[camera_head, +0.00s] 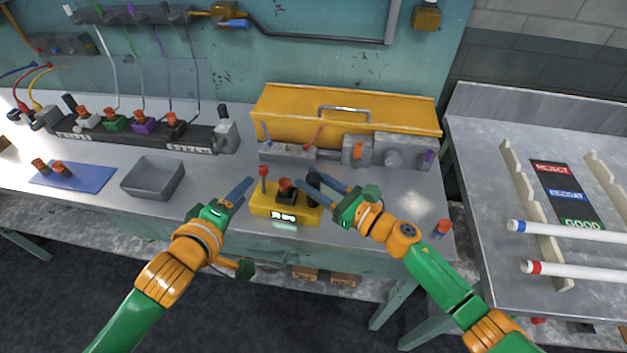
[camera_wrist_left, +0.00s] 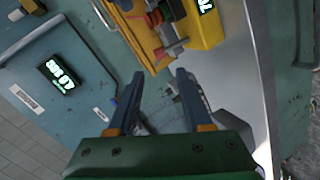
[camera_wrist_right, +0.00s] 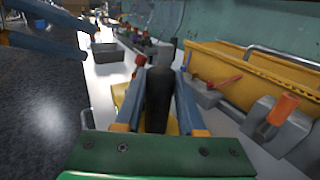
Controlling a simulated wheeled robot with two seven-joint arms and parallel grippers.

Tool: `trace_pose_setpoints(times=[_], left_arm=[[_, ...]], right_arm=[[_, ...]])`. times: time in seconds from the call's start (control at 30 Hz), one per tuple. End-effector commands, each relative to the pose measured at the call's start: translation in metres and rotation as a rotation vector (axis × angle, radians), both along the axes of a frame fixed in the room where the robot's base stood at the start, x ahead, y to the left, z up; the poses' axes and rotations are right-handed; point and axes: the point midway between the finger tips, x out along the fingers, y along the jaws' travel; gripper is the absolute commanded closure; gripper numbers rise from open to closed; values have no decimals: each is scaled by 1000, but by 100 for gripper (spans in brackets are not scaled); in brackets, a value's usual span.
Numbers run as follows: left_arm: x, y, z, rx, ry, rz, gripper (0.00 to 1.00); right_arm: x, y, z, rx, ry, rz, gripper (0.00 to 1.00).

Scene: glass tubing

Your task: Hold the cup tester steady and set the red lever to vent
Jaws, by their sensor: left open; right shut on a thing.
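The yellow cup tester (camera_head: 287,207) stands near the front edge of the bench with a lit display. Its red lever (camera_head: 263,172) stands roughly upright at its left end; its red knob also shows in the right wrist view (camera_wrist_right: 140,60). A dark cup with a red-orange top (camera_head: 285,187) sits in the middle. My right gripper (camera_head: 318,184) is shut on the tester's black post (camera_wrist_right: 160,95) at its right end. My left gripper (camera_head: 242,191) is open and empty, just left of the lever and apart from it. The lever's vent marking is not readable.
A grey tray (camera_head: 153,178) and a blue mat (camera_head: 72,176) lie to the left. A long yellow case (camera_head: 345,112) with grey fixtures stands behind the tester. Bench surface is clear between tray and tester.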

Motion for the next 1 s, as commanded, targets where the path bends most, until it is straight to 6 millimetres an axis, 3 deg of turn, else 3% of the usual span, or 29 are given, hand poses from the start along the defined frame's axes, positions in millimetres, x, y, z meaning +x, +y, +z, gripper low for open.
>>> trace_pose_setpoints(times=[0.63, 0.73, 0.83, 1.0], left_arm=[[0, 0, 0, 0, 0, 0, 50], [4, 2, -3, -14, 16, -1, 74], [21, 15, -14, -99, 90, 6, 100], [49, 43, -14, -308, 179, 50, 100]], right_arm=[[0, 0, -1, 0, 1, 0, 100], [0, 0, -1, 0, 1, 0, 100], [0, 0, -1, 0, 1, 0, 100], [0, 0, -1, 0, 1, 0, 100]])
